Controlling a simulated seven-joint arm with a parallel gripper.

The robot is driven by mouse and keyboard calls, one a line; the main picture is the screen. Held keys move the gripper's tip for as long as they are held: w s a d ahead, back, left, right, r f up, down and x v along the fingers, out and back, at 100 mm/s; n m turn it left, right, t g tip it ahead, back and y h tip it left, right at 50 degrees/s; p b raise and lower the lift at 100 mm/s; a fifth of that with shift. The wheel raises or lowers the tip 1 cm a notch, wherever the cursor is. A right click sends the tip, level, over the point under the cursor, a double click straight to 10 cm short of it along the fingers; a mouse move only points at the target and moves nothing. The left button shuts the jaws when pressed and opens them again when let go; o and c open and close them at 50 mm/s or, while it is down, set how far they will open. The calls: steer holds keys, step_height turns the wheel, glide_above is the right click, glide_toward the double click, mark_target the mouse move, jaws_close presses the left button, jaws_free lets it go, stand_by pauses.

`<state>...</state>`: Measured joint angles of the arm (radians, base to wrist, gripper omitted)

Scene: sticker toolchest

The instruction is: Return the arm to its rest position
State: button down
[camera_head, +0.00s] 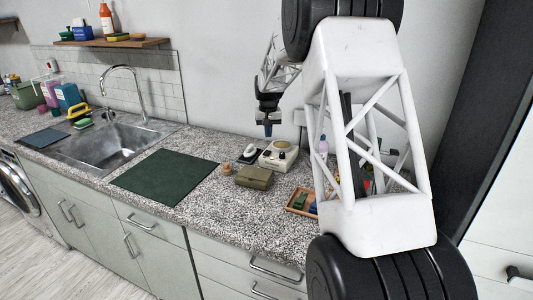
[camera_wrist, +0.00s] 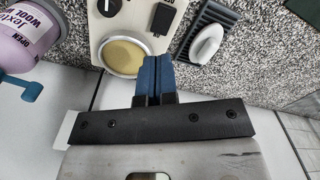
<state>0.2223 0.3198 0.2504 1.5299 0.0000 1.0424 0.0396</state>
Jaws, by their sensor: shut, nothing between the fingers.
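My gripper (camera_head: 268,131) hangs above the back of the granite counter, fingers pointing down. Its two blue fingers (camera_wrist: 153,76) are pressed together in the wrist view, with nothing between them. Below it stands a cream device (camera_head: 278,156) with a round dial; it also shows in the wrist view (camera_wrist: 102,25), where the fingertips overlap the picture beside its round tan pad (camera_wrist: 124,56). The fingers look apart from the device in the head view. My white lattice arm link hides part of the counter's right side.
An olive box (camera_head: 254,178), a wooden peg (camera_head: 227,169) and a white oval piece (camera_wrist: 205,45) are near the device. A purple bottle (camera_wrist: 30,35) and a wooden tray (camera_head: 297,205) stand right in the head view. A green mat (camera_head: 165,176) lies bare; a sink (camera_head: 108,147) is left.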

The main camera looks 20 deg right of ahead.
stand_by(0.5)
steer(key=shift+s+a+r, duration=0.25)
steer(key=shift+s+r, duration=0.05)
steer(key=shift+r, duration=0.05)
steer(key=s+a+r, duration=0.4)
steer(key=s, duration=0.5)
steer(key=s+a+r+n+t, duration=0.1)
steer(key=s+a+r, duration=0.3)
steer(key=s, duration=0.5)
steer(key=s+a+r, duration=0.4)
steer(key=s+r, duration=0.1)
steer(key=s, duration=0.4)
steer(key=s+a+f, duration=0.1)
steer(key=s+a, duration=0.1)
steer(key=s, duration=0.8)
steer(key=s+a+f+n+t, duration=0.1)
steer(key=s+a+f, duration=0.1)
steer(key=s, duration=0.8)
steer(key=s+a+f, duration=0.2)
steer(key=s, duration=0.8)
steer(key=shift+a+n+t, duration=0.3)
steer(key=shift+a+n, duration=0.1)
